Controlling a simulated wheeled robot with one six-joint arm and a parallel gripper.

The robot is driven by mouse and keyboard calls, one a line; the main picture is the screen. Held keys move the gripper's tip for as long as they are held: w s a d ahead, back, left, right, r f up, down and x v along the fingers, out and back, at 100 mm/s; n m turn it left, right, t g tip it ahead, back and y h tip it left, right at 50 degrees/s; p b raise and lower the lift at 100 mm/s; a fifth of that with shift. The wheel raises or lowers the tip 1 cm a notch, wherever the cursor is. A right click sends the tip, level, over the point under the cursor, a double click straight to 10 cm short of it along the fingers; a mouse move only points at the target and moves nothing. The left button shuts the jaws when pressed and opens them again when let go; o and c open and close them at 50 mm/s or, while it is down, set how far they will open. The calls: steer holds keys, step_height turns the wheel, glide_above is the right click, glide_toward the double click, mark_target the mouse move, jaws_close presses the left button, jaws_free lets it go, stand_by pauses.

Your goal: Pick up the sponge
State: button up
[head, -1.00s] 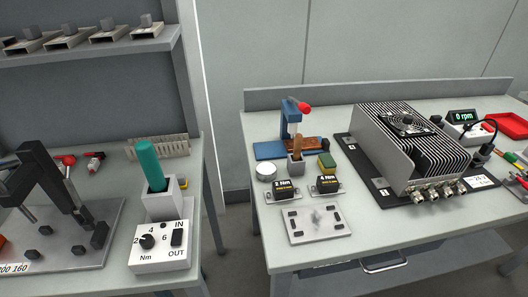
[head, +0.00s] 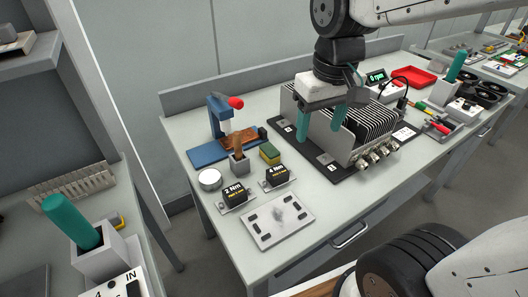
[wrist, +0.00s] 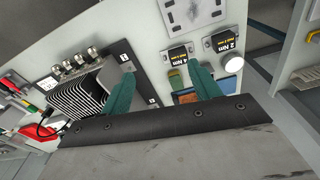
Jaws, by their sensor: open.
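The sponge (head: 270,154) is a small block with a yellow side and a green top. It stands on the middle bench, right of the wooden-handled tool in its grey holder and behind the 4 Nm block. In the wrist view the sponge (wrist: 175,80) shows beside the right teal finger, which may cover part of it. My gripper (head: 320,124) is open and empty, pointing down in front of the finned heat-sink unit, to the right of and above the sponge. In the wrist view its two teal fingers (wrist: 162,76) are well apart.
Close around the sponge are the blue press (head: 214,148), the grey holder (head: 239,164), the 4 Nm block (head: 277,177) and the 2 Nm block (head: 237,195). The finned unit (head: 345,128) stands to the right. A grey plate (head: 277,220) lies at the front.

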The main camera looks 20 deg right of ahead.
steer(key=w+a+f, duration=0.2)
steer(key=w+f, duration=0.4)
steer(key=w, duration=0.5)
steer(key=n, duration=0.1)
glide_toward(269, 149)
steer(key=shift+f+g, duration=0.35)
steer(key=shift+g, duration=0.05)
steer(key=f, duration=0.1)
steer(key=w+f, duration=0.1)
steer(key=shift+w+f+n, duration=0.15)
steer(key=shift+f+n, duration=0.15)
steer(key=f, duration=0.7)
steer(key=shift+s+d, duration=0.1)
steer(key=shift+s, duration=0.25)
steer(key=shift+r, duration=0.1)
steer(key=c, duration=1.1)
